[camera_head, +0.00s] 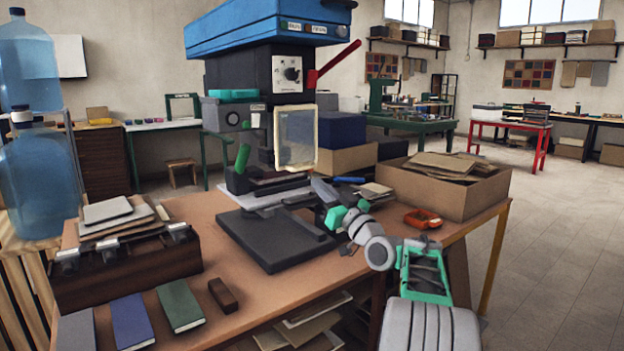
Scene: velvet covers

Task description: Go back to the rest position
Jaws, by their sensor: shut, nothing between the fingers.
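My arm reaches in from the lower right over the wooden workbench (215,230). My gripper (322,192) is small in the picture, above the right part of the black flat plate (262,243) and in front of the press (285,75). It looks shut, with nothing seen in it. Its fingertips are dark and hard to make out against the press base. I cannot tell how far it is above the bench.
A cardboard box of brown sheets (447,183) and an orange tray (422,218) stand right of my arm. A dark wooden case (125,270), a green book (180,306), a blue book (131,321) and a brown block (223,295) lie left. Open floor (555,250) is at right.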

